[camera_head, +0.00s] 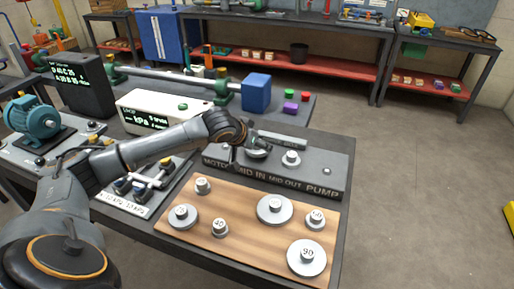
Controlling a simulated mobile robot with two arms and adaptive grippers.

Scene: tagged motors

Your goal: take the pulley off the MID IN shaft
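The grey shaft block (335,180) carries the labels MOTOR, MID IN, MID OUT and PUMP along its front. A grey pulley (257,154) sits behind the MID IN label, partly hidden by my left gripper. My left gripper (259,142) is over this pulley, pointing to the right, with its fingers close to the pulley's top. I cannot tell if the fingers touch it or how far apart they are. A smaller pulley (291,159) stands on the MID OUT position. My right gripper is not in view.
A wooden board (245,245) in front holds several loose pulleys of different sizes, including one marked 90 (307,257). A white kPa display box (160,112) and a teal motor (32,118) stand to the left. A blue box (257,92) is behind the block.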

